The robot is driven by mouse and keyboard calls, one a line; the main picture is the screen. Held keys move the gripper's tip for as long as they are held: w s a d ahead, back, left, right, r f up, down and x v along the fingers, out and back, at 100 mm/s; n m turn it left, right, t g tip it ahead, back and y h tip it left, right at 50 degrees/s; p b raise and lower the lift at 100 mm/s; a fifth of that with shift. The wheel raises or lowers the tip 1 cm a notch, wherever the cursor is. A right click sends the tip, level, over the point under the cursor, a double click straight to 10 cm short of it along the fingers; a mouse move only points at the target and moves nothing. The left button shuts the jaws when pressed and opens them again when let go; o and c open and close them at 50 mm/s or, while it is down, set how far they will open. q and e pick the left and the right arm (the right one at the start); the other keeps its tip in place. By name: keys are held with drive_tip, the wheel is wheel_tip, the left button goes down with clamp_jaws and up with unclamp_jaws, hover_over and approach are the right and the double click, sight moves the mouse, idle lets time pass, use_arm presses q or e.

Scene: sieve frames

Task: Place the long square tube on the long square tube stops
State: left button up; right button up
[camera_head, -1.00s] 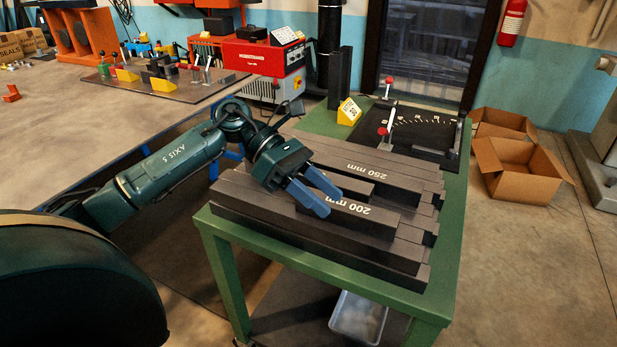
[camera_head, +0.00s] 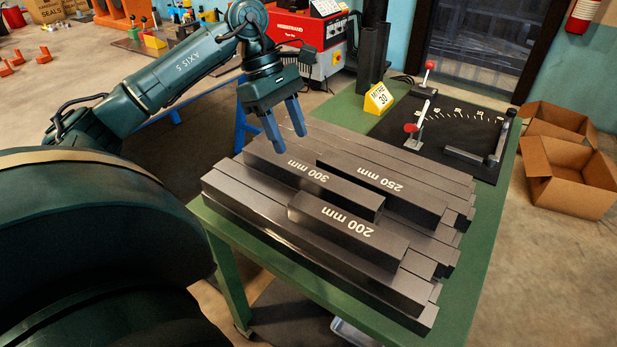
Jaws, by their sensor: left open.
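Three labelled dark square tubes lie on a stack of dark bars on the green table. The 300 mm tube (camera_head: 335,190) is the longest of them. The 250 mm tube (camera_head: 400,190) lies to its right, and the 200 mm tube (camera_head: 345,226) lies in front. My left gripper (camera_head: 289,141) is open and empty, blue fingers pointing down, at the far left end of the 300 mm tube. I cannot tell whether the fingers touch it. I cannot tell for sure which parts are the long tube stops. My right gripper is out of view.
A black mitre board (camera_head: 445,128) with red-knobbed levers and an angle scale lies at the table's back right. Cardboard boxes (camera_head: 568,175) sit on the floor at right. The green table's right strip (camera_head: 490,225) is clear.

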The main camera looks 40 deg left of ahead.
sight(301, 168)
use_arm(q)
drive_tip(key=shift+x, duration=3.4)
drive_tip(key=shift+s, duration=0.1)
drive_tip(key=shift+c, duration=0.6)
drive_tip(key=shift+r, duration=0.15)
clamp_jaws()
